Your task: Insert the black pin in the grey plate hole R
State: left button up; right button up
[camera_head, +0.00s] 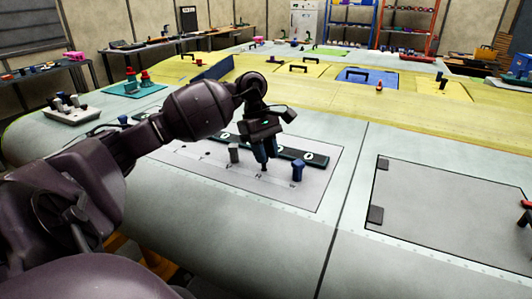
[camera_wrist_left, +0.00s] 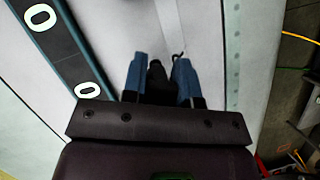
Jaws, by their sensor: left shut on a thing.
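My left gripper (camera_head: 265,162) points down over the grey plate (camera_head: 205,178) in the head view. Its blue fingers also show in the left wrist view (camera_wrist_left: 159,78), shut on the black pin (camera_wrist_left: 156,76). The pin's dark lower end shows below the fingertips in the head view, close over the plate. I cannot tell whether it touches the plate or is in a hole. Hole R's label is too small to read. My right gripper is out of view.
A dark strip with white rings (camera_head: 315,159) lies behind the pins and close to the gripper; it also shows in the left wrist view (camera_wrist_left: 62,45). A panel with dark hinges (camera_head: 455,215) is at right. A tray of pegs (camera_head: 70,115) is far left.

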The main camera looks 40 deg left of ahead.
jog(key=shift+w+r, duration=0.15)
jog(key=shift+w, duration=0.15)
pick_arm(q)
jog(key=shift+f, duration=0.2)
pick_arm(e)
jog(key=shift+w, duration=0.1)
pick_arm(q)
jog(key=shift+f+b, duration=0.3)
jog(key=shift+b, duration=0.05)
jog(key=shift+f+b, duration=0.3)
jog(key=shift+f, duration=0.1)
jog(key=shift+f+b, duration=0.3)
jog(key=shift+f, duration=0.2)
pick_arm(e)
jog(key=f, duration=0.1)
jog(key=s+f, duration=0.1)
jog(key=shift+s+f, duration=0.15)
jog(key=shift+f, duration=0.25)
